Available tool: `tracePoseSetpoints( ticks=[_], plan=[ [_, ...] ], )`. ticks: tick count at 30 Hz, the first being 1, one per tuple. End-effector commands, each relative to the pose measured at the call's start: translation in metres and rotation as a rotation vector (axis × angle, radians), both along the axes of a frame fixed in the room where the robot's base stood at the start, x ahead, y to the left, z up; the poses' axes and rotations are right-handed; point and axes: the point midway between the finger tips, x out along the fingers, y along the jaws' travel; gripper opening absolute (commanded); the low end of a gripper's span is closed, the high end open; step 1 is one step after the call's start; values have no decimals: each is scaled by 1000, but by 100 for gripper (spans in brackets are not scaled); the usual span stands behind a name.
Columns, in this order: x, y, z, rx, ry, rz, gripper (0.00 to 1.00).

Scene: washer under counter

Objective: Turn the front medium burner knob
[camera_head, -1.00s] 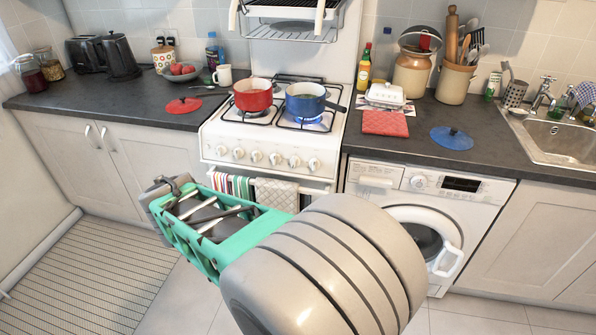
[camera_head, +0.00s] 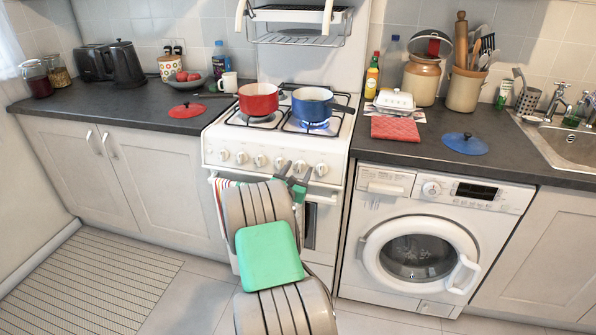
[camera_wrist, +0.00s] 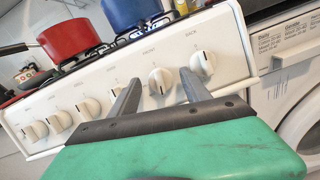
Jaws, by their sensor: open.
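The cooker's white control panel (camera_head: 250,150) carries a row of round white knobs. In the wrist view, the knob (camera_wrist: 161,82) under a label that seems to read "FRONT" shows between my two open fingers. My gripper (camera_wrist: 158,76) is empty, with one finger on each side of that knob in the picture. I cannot tell whether the fingers touch it. The rightmost knob (camera_wrist: 201,64), labelled "BACK", is just right of the right finger. In the head view, my gripper (camera_head: 290,178) is at the panel's right half, partly hiding the panel's lower edge.
A red pot (camera_head: 259,100) and a blue pot (camera_head: 312,106) stand on the hob, with a blue flame (camera_head: 314,125) under the blue one. The oven handle and hanging towels are below the panel. A washing machine (camera_head: 425,240) stands to the right.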

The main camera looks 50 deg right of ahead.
Motion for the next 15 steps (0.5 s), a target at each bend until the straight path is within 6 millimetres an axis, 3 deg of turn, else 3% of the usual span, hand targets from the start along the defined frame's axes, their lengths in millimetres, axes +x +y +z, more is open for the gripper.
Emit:
tracePoseSetpoints(
  ticks=[8, 15],
  plan=[
    [1, -3, 1, 0, -1, 1, 55],
    [1, -3, 1, 1, -2, 0, 36]
  ],
)
